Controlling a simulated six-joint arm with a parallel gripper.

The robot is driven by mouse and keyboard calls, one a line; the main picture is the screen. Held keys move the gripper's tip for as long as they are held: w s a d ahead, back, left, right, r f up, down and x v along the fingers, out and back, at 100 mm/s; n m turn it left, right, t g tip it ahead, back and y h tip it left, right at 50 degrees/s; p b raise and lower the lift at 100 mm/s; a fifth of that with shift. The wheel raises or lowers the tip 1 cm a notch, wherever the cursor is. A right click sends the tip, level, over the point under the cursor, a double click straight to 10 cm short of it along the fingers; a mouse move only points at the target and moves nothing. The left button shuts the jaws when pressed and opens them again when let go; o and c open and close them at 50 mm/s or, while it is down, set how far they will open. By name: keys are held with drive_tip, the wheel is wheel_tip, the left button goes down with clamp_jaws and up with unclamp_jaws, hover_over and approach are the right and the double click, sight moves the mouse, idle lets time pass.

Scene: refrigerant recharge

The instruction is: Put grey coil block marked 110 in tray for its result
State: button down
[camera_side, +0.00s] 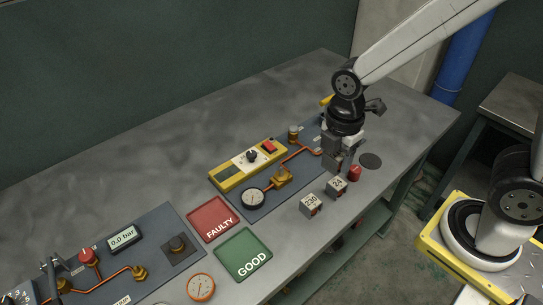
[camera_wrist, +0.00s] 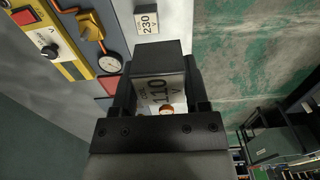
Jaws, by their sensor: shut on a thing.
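The grey coil block marked 110 (camera_wrist: 158,90) is between the two dark fingers of my gripper (camera_wrist: 160,98) in the wrist view, its label facing the camera. In the side view my gripper (camera_side: 340,158) is shut on the block over the right part of the bench, and the block is mostly hidden there. The red tray marked FAULTY (camera_side: 212,219) and the green tray marked GOOD (camera_side: 243,254) lie on the bench to the left of my gripper. Both trays look empty.
Blocks marked 230 (camera_side: 311,204) and 24 (camera_side: 336,187) stand near the front edge, beside a red knob-like part (camera_side: 355,173). A yellow meter (camera_side: 248,165), a gauge (camera_side: 253,198) and copper pipework lie behind them.

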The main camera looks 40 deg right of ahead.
drive_tip(key=w+a, duration=0.3)
drive_tip(key=a, duration=0.3)
hover_over(213, 219)
drive_tip(key=s, duration=0.1)
drive_tip(key=f, duration=1.1)
drive_tip(key=shift+s+d+f, duration=0.1)
drive_tip(key=shift+s+d, duration=0.05)
drive_tip(key=shift+d, duration=0.2)
drive_tip(key=shift+w+a+f, duration=0.2)
drive_tip(key=shift+w+f, duration=0.25)
drive_tip(key=shift+f, duration=0.05)
drive_tip(key=shift+f, duration=0.1)
drive_tip(key=shift+w+a+f, duration=0.15)
drive_tip(key=shift+w+f, duration=0.05)
drive_tip(key=shift+f, duration=1.5)
drive_tip(key=shift+f, duration=0.15)
